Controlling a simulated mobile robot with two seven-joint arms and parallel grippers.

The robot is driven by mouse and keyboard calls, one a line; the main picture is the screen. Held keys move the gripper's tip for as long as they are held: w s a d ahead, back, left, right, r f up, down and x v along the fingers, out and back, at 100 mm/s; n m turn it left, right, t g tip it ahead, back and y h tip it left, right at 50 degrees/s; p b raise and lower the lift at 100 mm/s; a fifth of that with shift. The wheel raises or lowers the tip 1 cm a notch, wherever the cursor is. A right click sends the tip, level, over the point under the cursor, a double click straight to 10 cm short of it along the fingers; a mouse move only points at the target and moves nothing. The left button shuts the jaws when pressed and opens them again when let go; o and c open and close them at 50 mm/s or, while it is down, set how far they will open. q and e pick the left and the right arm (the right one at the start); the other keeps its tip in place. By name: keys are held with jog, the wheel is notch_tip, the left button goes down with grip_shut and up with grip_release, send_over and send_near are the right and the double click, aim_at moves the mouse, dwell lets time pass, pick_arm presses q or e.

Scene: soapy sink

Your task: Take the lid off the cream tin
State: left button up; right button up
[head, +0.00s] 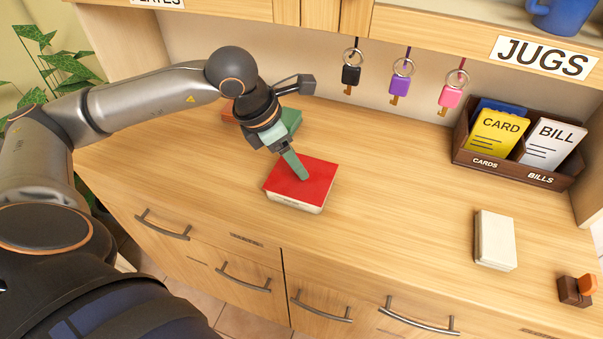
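A box-shaped tin with a red lid (312,179) and a cream lower body (296,204) sits on the wooden counter. The lid appears seated on the body. My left gripper (298,172) reaches down from the upper left, with its green finger tip over the top of the lid. I cannot tell whether the tip touches the lid. The fingers overlap in this view, so their opening is hidden. A plain cream box (494,239) lies farther right on the counter; whether it is a tin is unclear. My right gripper is out of view.
A green object (291,119) and an orange-red one (231,112) lie behind my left gripper. A brown rack (515,172) holds cards and bills at the right. Keys (401,82) hang above. A brown block (573,292) is at right. The counter between the tin and cream box is clear.

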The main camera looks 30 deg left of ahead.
pick_arm(q)
jog(key=shift+x, duration=1.55)
jog(key=shift+w, duration=0.1)
jog(key=shift+c, duration=0.2)
jog(key=shift+r, duration=0.1)
grip_shut()
